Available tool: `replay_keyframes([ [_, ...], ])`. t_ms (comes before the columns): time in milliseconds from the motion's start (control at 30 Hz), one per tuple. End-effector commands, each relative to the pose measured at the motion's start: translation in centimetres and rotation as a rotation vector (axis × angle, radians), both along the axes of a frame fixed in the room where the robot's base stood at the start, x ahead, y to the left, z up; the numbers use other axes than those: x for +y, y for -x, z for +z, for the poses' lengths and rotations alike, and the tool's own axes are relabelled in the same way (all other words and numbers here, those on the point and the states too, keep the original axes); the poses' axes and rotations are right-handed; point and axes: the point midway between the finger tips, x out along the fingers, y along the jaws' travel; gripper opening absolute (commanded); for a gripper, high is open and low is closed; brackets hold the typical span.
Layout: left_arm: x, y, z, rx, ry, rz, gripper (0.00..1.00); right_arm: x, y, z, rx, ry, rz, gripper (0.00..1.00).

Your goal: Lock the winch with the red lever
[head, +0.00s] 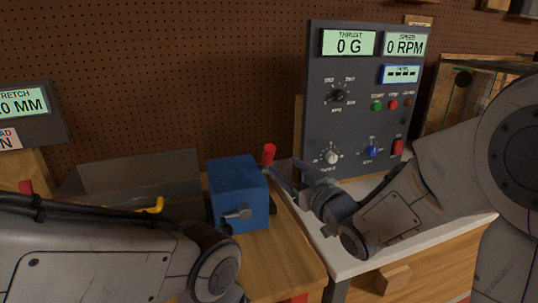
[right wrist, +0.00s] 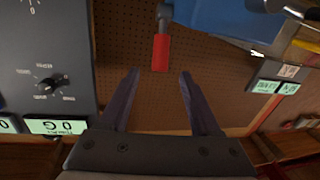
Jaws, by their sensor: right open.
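The winch (head: 237,196) is a blue box on the wooden bench, with a grey crank knob on its front. Its red lever (head: 269,154) stands up at the box's right side. In the right wrist view the red lever (right wrist: 160,52) hangs between and just beyond my fingertips, with the blue winch (right wrist: 222,20) beside it. My right gripper (head: 284,168) is open and empty, just right of the lever. It also shows in the right wrist view (right wrist: 158,74), with a gap to the lever. My left arm is at the lower left, but its gripper is out of view.
A dark control panel (head: 318,125) with displays and knobs stands behind my right arm, on a white-topped bench (head: 352,250). A grey open box (head: 140,172) and a yellow hook-like part (head: 152,206) lie left of the winch. A pegboard wall (head: 190,70) closes the back.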

Motion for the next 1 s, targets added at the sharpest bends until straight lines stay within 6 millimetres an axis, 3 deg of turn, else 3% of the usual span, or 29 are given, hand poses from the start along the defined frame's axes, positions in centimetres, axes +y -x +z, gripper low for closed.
replay_keyframes([
  [433,0.0,0.0,1.7,0.000,0.000,0.000,0.50,3.7,-6.8,0.1,0.003,0.001,0.001,0.64],
  [600,0.0,0.0,1.8,0.000,0.000,0.000,0.50,4.4,-8.0,0.0,0.003,0.001,0.001,0.64],
  [900,0.0,0.0,1.8,0.000,0.000,0.000,0.50,4.4,-8.1,0.0,0.003,0.001,0.000,0.64],
  [1000,0.0,0.0,1.8,0.000,0.000,0.000,0.50,4.4,-8.1,0.0,0.003,0.001,0.000,0.26],
])
